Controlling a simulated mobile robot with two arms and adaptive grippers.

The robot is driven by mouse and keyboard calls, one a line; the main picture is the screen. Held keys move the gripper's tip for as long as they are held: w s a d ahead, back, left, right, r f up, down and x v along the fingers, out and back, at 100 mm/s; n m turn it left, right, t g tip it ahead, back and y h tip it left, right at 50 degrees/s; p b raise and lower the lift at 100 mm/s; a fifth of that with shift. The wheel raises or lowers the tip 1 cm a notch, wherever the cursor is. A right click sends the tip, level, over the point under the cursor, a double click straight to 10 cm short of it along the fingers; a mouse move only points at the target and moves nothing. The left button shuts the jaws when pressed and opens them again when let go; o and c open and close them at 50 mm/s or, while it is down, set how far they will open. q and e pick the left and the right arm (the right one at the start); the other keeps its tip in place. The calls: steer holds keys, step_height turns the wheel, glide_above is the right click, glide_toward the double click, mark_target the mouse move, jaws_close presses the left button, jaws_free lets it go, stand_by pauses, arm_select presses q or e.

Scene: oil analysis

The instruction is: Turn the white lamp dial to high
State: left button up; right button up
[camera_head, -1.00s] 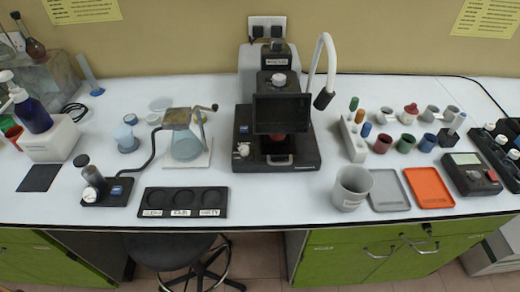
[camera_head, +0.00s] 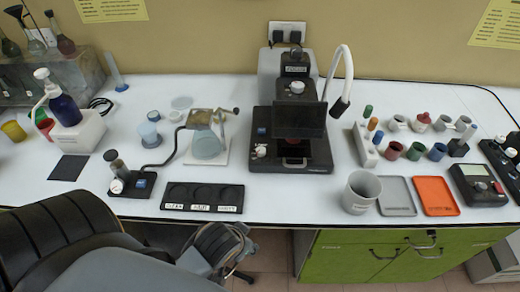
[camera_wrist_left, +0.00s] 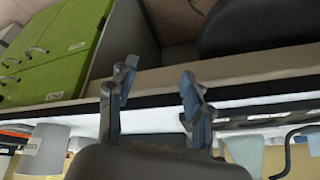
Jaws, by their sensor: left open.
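A black instrument (camera_head: 312,162) with a dark screen stands on the white bench, with a white gooseneck lamp (camera_head: 348,62) curving over its right side. A small white dial (camera_head: 260,151) sits at the instrument's front left, and another white knob (camera_head: 297,88) is on its top. The setting marks are too small to read. My left gripper (camera_head: 240,240) is in front of the bench, low and left of the dial, apart from it. In the left wrist view its two fingers (camera_wrist_left: 158,74) are spread and empty. My right gripper is not in view.
A grey beaker (camera_head: 360,192) and orange tray (camera_head: 436,196) stand right of the instrument. Green drawers (camera_head: 365,262) are below the bench.

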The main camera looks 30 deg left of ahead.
mark_target(260, 152)
arm_select(q)
steer(key=w+a+r+n+t, duration=0.1)
steer(key=r, duration=0.1)
steer(key=w+a+r+n+t+y, duration=0.1)
steer(key=w+r, duration=0.1)
steer(key=r, duration=0.1)
steer(key=w+a+r+n+t+y, duration=0.1)
steer(key=w+r, duration=0.1)
steer(key=shift+a+r, duration=0.25)
steer(key=shift+a, duration=0.05)
steer(key=w+a+r+n+t+y, duration=0.1)
steer(key=w+r+n+t+y, duration=0.1)
steer(key=w+r+t, duration=0.35)
steer(key=shift+g, duration=0.45)
steer(key=p+x, duration=0.3)
steer(key=x, duration=1)
steer(key=shift+w, duration=0.3)
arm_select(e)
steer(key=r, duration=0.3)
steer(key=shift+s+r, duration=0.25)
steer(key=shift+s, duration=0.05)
arm_select(q)
jaws_close()
